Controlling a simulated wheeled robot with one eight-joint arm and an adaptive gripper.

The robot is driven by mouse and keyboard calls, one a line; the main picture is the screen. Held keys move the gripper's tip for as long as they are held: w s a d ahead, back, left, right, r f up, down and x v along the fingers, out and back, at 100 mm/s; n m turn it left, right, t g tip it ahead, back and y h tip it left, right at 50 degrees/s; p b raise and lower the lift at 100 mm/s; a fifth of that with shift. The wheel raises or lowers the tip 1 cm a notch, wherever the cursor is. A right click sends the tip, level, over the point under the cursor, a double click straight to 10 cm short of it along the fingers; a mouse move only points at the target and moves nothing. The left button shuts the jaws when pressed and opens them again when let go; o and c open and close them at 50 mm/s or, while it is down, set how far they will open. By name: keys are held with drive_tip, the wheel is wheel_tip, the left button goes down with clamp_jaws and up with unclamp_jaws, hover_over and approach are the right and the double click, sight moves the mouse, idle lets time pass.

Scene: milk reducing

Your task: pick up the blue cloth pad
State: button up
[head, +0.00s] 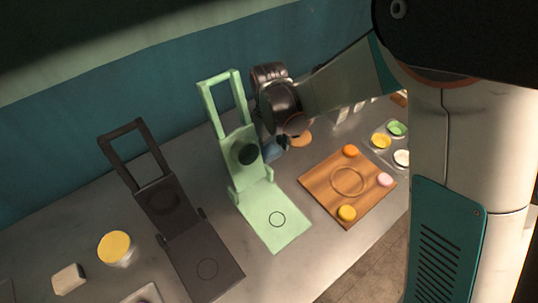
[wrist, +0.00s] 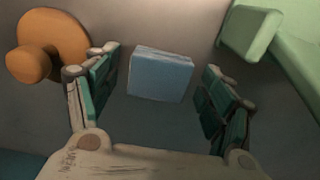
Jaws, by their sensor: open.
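The blue cloth pad (wrist: 161,75) is a small light-blue block lying on the grey counter. In the wrist view it sits between and just beyond my open fingers, with a gap on both sides. My gripper (wrist: 160,92) is open and empty, its teal-padded fingers left and right of the pad. In the head view my gripper (head: 277,148) is low over the counter, beside the green stand, and largely hides the pad.
The green stand (head: 277,219) is close on one side; an orange knobbed object (wrist: 62,45) is close on the other. A wooden board (head: 318,183) with several coloured discs lies right. A dark stand (head: 205,268) and a yellow-topped jar (head: 115,247) are left.

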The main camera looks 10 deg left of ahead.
sight(271, 149)
drive_tip(key=c, duration=1.2)
drive_tip(key=shift+r, duration=0.1)
drive_tip(key=shift+d+r+p, duration=0.2)
drive_tip(key=shift+r+p, duration=0.15)
drive_tip(key=shift+p, duration=0.1)
wheel_tip(271, 149, up, 6)
drive_tip(key=p, duration=0.2)
drive_tip(key=shift+r+p, duration=0.25)
drive_tip(key=shift+p, duration=0.1)
drive_tip(key=d+p, duration=0.1)
drive_tip(key=d, duration=0.9)
drive_tip(key=d+p, duration=0.2)
drive_tip(key=d, duration=0.7)
drive_tip(key=shift+s+d+f, duration=0.15)
drive_tip(key=shift+s+d, duration=0.05)
drive_tip(key=shift+d, duration=0.15)
